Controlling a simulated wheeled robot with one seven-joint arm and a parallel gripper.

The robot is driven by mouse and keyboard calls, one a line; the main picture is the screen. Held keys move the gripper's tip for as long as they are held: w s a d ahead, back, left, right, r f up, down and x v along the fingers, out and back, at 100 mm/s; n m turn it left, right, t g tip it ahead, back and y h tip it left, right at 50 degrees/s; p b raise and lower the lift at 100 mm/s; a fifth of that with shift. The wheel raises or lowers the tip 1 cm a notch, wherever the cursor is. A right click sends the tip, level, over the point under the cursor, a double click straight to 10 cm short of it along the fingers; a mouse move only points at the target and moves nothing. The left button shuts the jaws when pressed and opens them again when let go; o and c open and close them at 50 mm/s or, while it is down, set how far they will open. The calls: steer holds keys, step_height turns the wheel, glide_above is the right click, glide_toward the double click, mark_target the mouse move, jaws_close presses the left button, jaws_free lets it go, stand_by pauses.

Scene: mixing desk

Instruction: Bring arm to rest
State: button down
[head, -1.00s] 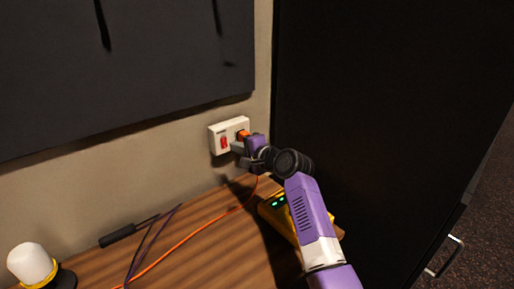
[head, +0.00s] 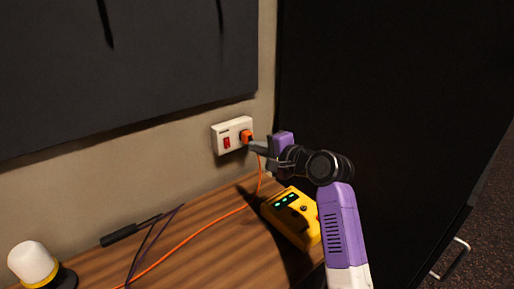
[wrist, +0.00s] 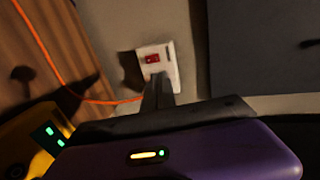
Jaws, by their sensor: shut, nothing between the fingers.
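My gripper (head: 257,147) is shut and empty. In the head view it is in front of the white wall socket box, its fingertips just below and right of the orange plug. In the wrist view my gripper (wrist: 158,92) points at the white socket box (wrist: 172,76). My purple arm reaches in from the lower right. The socket box (head: 223,143) has a red switch (head: 227,142) on its left part. The orange plug (head: 247,137) sits in its right part, with an orange cable hanging down. The plug is hidden behind the fingers in the wrist view.
A yellow device with green lights (head: 294,216) stands on the wooden desk (head: 205,235) below my arm. The orange cable (head: 190,240) crosses the desk. A black-handled tool (head: 125,235) and a white-domed lamp (head: 33,263) are at left. A black cabinet (head: 400,100) fills the right.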

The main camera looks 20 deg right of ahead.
stand_by(0.3)
steer(key=d+r+n+t+h, duration=0.2)
steer(key=d+r+t, duration=0.1)
steer(key=r, duration=0.2)
steer(key=s+d+f+n+t+h, duration=0.1)
steer(key=s+d+f+n+h, duration=0.15)
steer(key=s, duration=0.25)
steer(key=s+a+f+n+h, duration=0.1)
steer(key=s+f+n, duration=0.1)
steer(key=s+f, duration=0.35)
steer(key=s+a+f+n+t, duration=0.1)
steer(key=s+f, duration=0.1)
steer(key=s, duration=0.7)
steer(key=s+a+f+n+h, duration=0.1)
steer(key=s+f+n, duration=0.15)
steer(key=s, duration=0.45)
steer(key=s+a+f+n+g, duration=0.1)
steer(key=s+a+f, duration=0.1)
steer(key=s, duration=0.8)
steer(key=s+a+f+n+g+y, duration=0.1)
steer(key=s+a+f+n+g, duration=0.1)
steer(key=s, duration=0.8)
steer(key=s+a+f+n+g+y, duration=0.1)
steer(key=s+a+f, duration=0.1)
steer(key=s, duration=0.8)
steer(key=shift+s+f+g, duration=0.2)
steer(key=shift+f+g, duration=0.1)
steer(key=shift+f, duration=0.05)
